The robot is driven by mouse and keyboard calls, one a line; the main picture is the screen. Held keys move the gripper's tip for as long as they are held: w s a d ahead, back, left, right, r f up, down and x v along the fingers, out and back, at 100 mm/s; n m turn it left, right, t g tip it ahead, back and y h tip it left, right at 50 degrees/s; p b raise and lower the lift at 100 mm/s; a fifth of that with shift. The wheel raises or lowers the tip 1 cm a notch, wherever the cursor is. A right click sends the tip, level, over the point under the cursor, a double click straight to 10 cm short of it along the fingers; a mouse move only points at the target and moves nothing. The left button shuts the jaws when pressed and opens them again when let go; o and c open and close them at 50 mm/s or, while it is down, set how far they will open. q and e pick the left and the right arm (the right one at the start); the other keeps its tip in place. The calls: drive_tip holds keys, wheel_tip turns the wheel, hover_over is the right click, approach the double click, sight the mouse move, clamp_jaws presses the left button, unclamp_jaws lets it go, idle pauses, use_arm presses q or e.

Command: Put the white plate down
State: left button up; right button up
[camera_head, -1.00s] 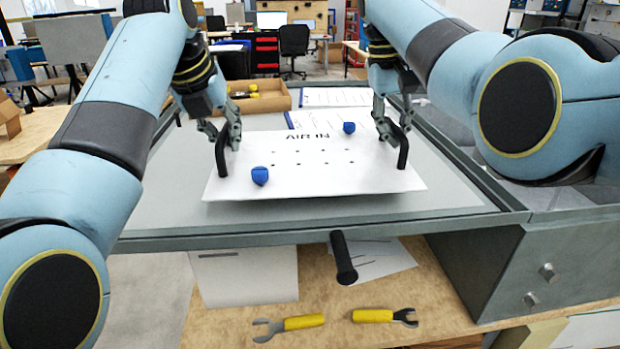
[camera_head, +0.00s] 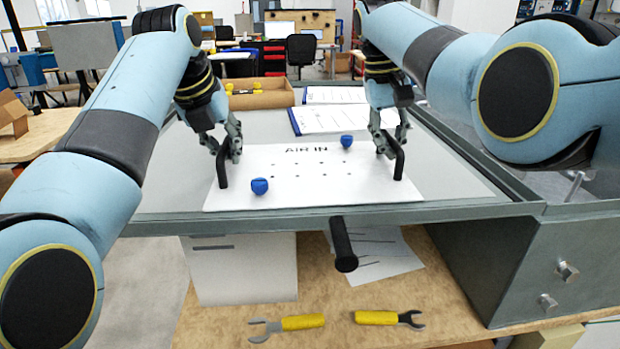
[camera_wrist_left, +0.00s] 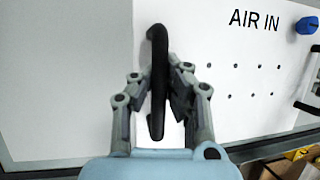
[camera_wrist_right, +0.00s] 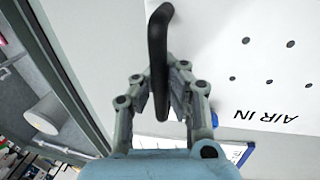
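The white plate (camera_head: 290,190) has small holes, the print AIR IN, two blue knobs (camera_head: 260,186) (camera_head: 346,142) and a black handle at each side. It appears level and down at the grey bench top, its front edge along the bench's front frame; I see no clear gap beneath it. My left gripper (camera_head: 230,152) is closed around the left handle (camera_wrist_left: 157,85). My right gripper (camera_head: 388,142) is closed around the right handle (camera_wrist_right: 158,60). Both wrist views show a handle between the fingers.
The grey bench top (camera_head: 170,175) is bare left of the plate. Printed sheets (camera_head: 328,119) and a cardboard tray (camera_head: 260,97) lie behind. A black handle (camera_head: 343,245) sticks out in front. Two yellow-handled wrenches (camera_head: 300,322) (camera_head: 378,317) lie on the wooden surface below.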

use_arm(q)
drive_tip(key=shift+o, duration=1.2)
drive_tip(key=shift+s+a+r, duration=0.1)
drive_tip(key=shift+a, duration=0.05)
use_arm(e)
drive_tip(key=shift+o, duration=1)
drive_tip(key=shift+s+d+r, duration=0.1)
drive_tip(key=shift+r, duration=0.05)
use_arm(q)
drive_tip(key=o, duration=0.3)
drive_tip(key=shift+s+r, duration=0.1)
use_arm(e)
drive_tip(key=o, duration=0.4)
drive_tip(key=shift+s, duration=0.1)
drive_tip(key=shift+c, duration=0.2)
drive_tip(key=shift+r, duration=0.15)
use_arm(q)
drive_tip(key=v, duration=1.1)
drive_tip(key=shift+r, duration=0.3)
use_arm(e)
wheel_tip(320, 180, up, 11)
drive_tip(key=a, duration=0.2)
drive_tip(key=shift+a+r, duration=0.2)
drive_tip(key=shift+a, duration=0.1)
use_arm(q)
drive_tip(key=shift+s, duration=0.1)
